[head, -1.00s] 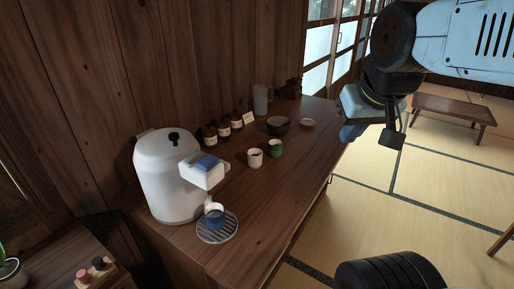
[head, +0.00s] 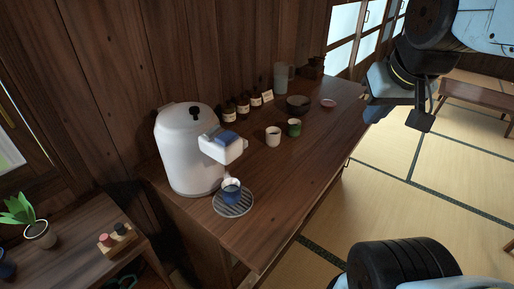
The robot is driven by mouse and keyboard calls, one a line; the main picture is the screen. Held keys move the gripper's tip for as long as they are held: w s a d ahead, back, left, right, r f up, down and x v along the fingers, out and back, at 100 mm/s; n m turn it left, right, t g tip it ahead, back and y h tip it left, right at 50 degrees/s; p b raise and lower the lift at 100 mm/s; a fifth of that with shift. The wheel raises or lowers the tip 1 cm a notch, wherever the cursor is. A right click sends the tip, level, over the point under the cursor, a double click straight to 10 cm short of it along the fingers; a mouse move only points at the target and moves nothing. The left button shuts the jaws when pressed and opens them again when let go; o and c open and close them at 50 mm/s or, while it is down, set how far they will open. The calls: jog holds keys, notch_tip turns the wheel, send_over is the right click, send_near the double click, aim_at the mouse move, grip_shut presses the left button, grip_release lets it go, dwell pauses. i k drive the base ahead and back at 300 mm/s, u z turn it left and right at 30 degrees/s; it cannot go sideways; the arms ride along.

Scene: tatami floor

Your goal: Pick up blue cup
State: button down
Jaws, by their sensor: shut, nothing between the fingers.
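The blue cup (head: 231,191) stands upright on a round striped coaster (head: 234,208) under the spout of a white dispenser (head: 185,150) on the wooden counter. Something dark shows inside the cup. My gripper (head: 395,113) is at the upper right, over the tatami past the counter's right edge, well apart from the cup. It is shut and holds nothing. Its fingertips are small and dark in this view.
A white cup (head: 273,137) and a green cup (head: 294,128) stand farther back, with a dark bowl (head: 297,103), pink dish (head: 328,104), several bottles (head: 243,104) and a pitcher (head: 284,78). A lower table (head: 75,240) with a plant (head: 36,226) is at left. The counter's front right is clear.

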aim_at(230, 186)
jog(key=z, duration=1)
jog(key=k, duration=1.95)
jog(key=u, duration=0.45)
jog(key=i, duration=1)
jog(key=z, duration=0.05)
